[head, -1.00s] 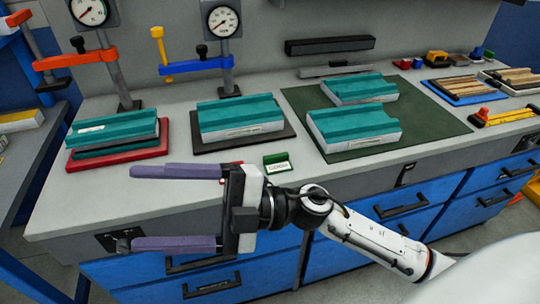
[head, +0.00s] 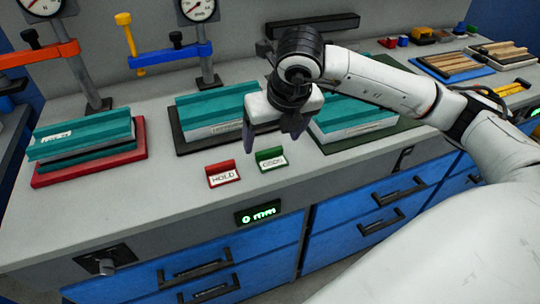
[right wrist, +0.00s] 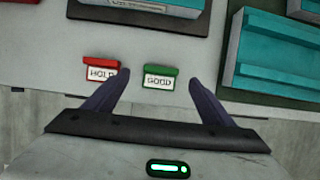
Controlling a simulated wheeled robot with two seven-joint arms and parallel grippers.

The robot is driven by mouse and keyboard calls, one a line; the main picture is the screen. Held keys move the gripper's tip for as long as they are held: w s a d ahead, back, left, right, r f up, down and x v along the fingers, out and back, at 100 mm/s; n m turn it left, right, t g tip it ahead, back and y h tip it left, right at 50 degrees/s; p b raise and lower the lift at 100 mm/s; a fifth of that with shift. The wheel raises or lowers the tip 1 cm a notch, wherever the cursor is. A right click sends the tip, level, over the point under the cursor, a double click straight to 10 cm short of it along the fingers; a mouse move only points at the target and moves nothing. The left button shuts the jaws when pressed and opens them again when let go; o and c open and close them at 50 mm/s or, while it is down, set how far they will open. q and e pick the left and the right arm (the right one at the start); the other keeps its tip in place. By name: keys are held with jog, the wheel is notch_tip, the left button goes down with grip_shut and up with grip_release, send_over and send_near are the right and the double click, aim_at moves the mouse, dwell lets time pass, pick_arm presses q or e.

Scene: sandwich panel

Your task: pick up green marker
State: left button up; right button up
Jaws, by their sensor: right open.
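The green marker (head: 271,160) is a small stand with a green top and a white label reading GOOD. It stands upright near the front edge of the grey bench. My right gripper (head: 272,142) is open and empty, pointing down just above and behind it in the head view. In the right wrist view the green marker (right wrist: 160,78) shows between the two purple fingertips of my gripper (right wrist: 160,84), with space on both sides. I cannot tell the exact height gap. My left gripper is not in view.
A red HOLD marker (head: 222,174) stands close to the left of the green one, near the left fingertip in the right wrist view (right wrist: 101,74). Teal-topped panels lie on a red tray (head: 45,181), a black mat (head: 183,148) and a green mat (head: 335,148).

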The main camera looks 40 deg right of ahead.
aim_at(270, 152)
jog(key=x, duration=0.3)
jog(key=p+x, duration=0.1)
jog(key=x, duration=0.1)
jog(key=shift+s+d+f, duration=0.1)
jog(key=shift+f, duration=0.35)
jog(key=shift+c, duration=0.3)
jog(key=c, duration=1.1)
